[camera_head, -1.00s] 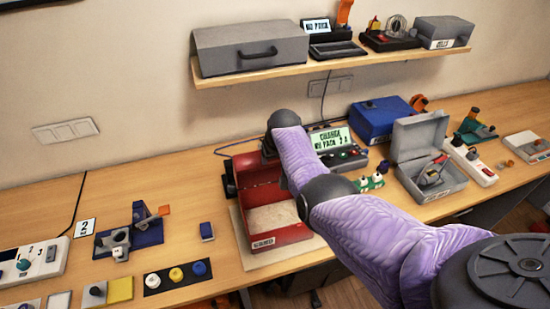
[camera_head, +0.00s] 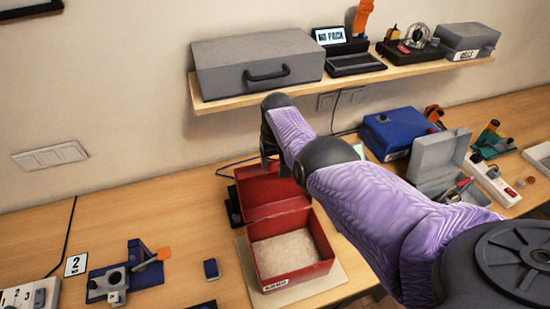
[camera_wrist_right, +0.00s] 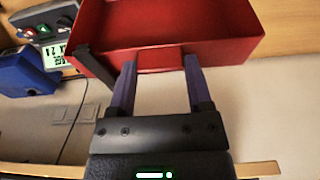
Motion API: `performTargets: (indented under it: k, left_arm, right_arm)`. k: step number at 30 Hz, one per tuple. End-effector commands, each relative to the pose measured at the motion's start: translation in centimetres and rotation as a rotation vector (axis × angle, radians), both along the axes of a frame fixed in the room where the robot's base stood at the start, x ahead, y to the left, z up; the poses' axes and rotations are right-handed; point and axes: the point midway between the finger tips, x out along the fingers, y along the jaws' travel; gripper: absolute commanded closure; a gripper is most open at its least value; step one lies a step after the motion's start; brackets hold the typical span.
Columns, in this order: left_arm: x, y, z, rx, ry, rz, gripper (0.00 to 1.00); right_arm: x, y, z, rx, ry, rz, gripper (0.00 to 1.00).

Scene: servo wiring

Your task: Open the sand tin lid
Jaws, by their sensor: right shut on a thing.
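The red sand tin (camera_head: 325,240) stands on a pale mat with its lid (camera_head: 275,195) raised at the back, and pale sand (camera_head: 285,248) shows inside. A white label is on its front. My right gripper (camera_head: 270,160) is at the lid's upper edge, with its tips partly hidden by the wrist. In the right wrist view the gripper (camera_wrist_right: 160,65) has its two fingers on either side of a tab on the red lid (camera_wrist_right: 165,25), shut on it. My left gripper is not in view.
A shelf (camera_head: 345,75) with a grey case (camera_head: 260,62) hangs above and behind the tin. A blue box (camera_head: 395,132) and an open grey box (camera_head: 440,160) stand to the right. A small blue block (camera_head: 211,269) lies left of the tin.

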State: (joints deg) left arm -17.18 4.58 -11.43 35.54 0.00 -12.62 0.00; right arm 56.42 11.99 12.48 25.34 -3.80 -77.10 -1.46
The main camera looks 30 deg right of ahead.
Motion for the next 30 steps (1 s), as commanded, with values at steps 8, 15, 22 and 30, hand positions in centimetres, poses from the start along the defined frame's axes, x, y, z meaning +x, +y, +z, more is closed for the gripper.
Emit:
performTargets:
  k: [8,15,22,30]
  left_arm:
    - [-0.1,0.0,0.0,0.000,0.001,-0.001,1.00]
    - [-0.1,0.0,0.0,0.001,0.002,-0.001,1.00]
    - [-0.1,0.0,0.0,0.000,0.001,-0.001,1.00]
    - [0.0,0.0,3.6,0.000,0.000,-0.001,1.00]
  right_arm:
    - [0.2,-0.1,0.2,-0.002,-0.009,0.000,1.00]
    - [0.2,-0.1,0.2,-0.002,-0.009,0.000,0.19]
    - [0.1,0.0,0.1,-0.002,-0.006,0.000,0.00]
    - [-0.1,0.0,4.1,-0.002,-0.009,0.000,0.00]
